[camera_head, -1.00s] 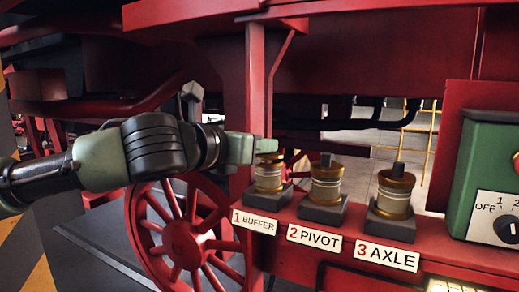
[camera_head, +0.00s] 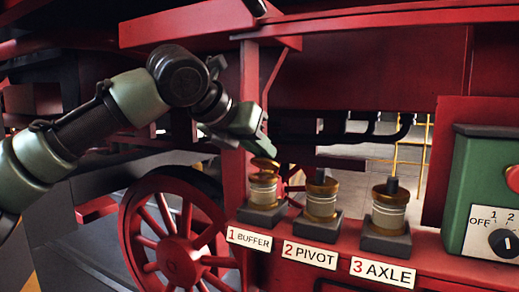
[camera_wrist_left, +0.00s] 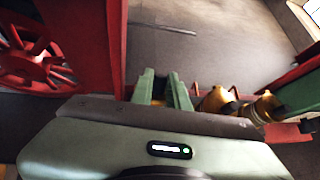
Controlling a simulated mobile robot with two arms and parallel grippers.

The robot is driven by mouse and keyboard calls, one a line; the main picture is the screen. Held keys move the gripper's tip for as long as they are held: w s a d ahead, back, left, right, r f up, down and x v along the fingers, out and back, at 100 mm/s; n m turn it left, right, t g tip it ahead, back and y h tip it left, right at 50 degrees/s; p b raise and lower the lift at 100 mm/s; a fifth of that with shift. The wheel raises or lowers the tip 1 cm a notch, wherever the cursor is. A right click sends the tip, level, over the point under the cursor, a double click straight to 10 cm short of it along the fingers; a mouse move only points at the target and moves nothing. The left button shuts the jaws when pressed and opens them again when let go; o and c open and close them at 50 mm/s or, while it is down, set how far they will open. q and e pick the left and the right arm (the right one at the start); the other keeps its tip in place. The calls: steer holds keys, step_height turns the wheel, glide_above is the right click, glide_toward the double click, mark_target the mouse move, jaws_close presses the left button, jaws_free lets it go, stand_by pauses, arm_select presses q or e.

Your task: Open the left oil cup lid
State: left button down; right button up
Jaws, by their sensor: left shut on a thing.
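The left oil cup (camera_head: 263,190), a brass and glass cup above the "1 BUFFER" label, stands on a dark block on the red ledge. Its brass lid (camera_head: 264,163) is tilted up, with its left side raised off the cup. My left gripper (camera_head: 266,146) reaches down from the upper left and is shut on the lid's upper part, which its green fingers largely hide. In the left wrist view, a little brass (camera_wrist_left: 158,98) shows between the two fingers. My right gripper is not in view.
The pivot cup (camera_head: 321,196) and the axle cup (camera_head: 389,206) stand to the right, both with lids down. A green control box (camera_head: 490,180) with a dial is at the far right. A red spoked wheel (camera_head: 172,245) is below left, and a red post (camera_head: 250,100) is behind the gripper.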

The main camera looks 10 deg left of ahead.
arm_select(q)
steer(key=shift+f, duration=0.3)
steer(key=c, duration=1.4)
jaws_free()
steer(key=shift+o, duration=0.2)
steer(key=shift+w+d, duration=0.1)
steer(key=shift+w, duration=0.15)
steer(key=shift+r, duration=0.1)
steer(key=b+v, duration=0.2)
steer(key=v, duration=0.5)
steer(key=shift+s+b, duration=0.3)
steer(key=shift+r, duration=0.15)
